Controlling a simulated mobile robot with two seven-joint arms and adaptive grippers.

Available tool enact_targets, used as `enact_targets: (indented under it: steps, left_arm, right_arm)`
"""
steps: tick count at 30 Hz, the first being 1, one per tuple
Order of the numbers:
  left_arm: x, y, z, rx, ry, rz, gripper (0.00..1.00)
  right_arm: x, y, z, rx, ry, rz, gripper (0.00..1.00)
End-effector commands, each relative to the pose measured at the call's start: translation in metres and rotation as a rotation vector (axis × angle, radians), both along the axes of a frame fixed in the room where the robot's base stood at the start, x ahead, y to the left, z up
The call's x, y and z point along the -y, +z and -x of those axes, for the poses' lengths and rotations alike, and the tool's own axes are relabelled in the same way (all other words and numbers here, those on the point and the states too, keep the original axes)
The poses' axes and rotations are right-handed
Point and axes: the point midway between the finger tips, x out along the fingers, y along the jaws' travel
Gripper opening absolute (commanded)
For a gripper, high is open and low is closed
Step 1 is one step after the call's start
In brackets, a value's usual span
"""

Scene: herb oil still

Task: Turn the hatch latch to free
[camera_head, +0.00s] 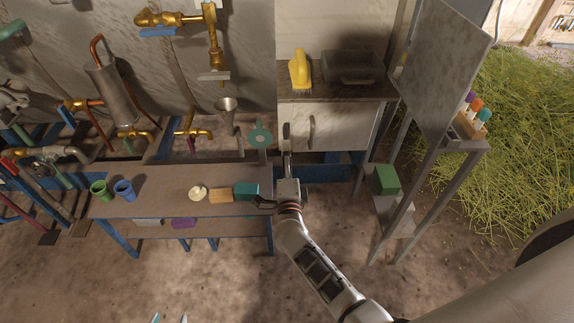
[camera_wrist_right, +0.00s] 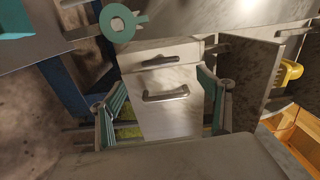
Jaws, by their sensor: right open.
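The hatch is a pale cabinet front under the worktop in the head view, with a long bar handle (camera_head: 312,131). A small latch (camera_head: 286,131) sits to its left. In the right wrist view the latch (camera_wrist_right: 160,60) lies level above the handle (camera_wrist_right: 165,95). My right gripper (camera_head: 273,182) is in front of and below the hatch. Its teal fingers are apart with nothing between them, on either side of the hatch front in the wrist view and clear of the latch. Only the two fingertips of my left gripper (camera_head: 169,318) show at the bottom edge, apart, nothing visible between them.
A teal ring-shaped piece (camera_head: 260,135) is left of the latch. A low bench (camera_head: 150,207) holds green and blue cups and small blocks. An upright grey panel (camera_head: 440,65) on a frame limits room at right. The floor in front is clear.

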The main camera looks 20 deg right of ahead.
Motion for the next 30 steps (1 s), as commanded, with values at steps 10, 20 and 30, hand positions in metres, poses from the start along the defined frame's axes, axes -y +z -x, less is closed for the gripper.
enact_targets:
  steps: [10, 20, 30]
  left_arm:
    - [0.0, 0.0, 0.0, 0.0, 0.0, 0.0, 0.4]
    - [0.0, 0.0, 0.0, 0.001, 0.0, 0.0, 0.4]
    - [0.0, 0.016, -0.007, 0.02, 0.003, 0.006, 0.4]
  right_arm:
    - [-0.007, 0.001, 0.021, 0.001, 0.001, -0.001, 0.78]
    - [-0.007, 0.0, 0.021, 0.001, 0.001, 0.0, 0.78]
    - [-0.013, 0.002, 0.057, -0.039, 0.139, 0.254, 0.78]
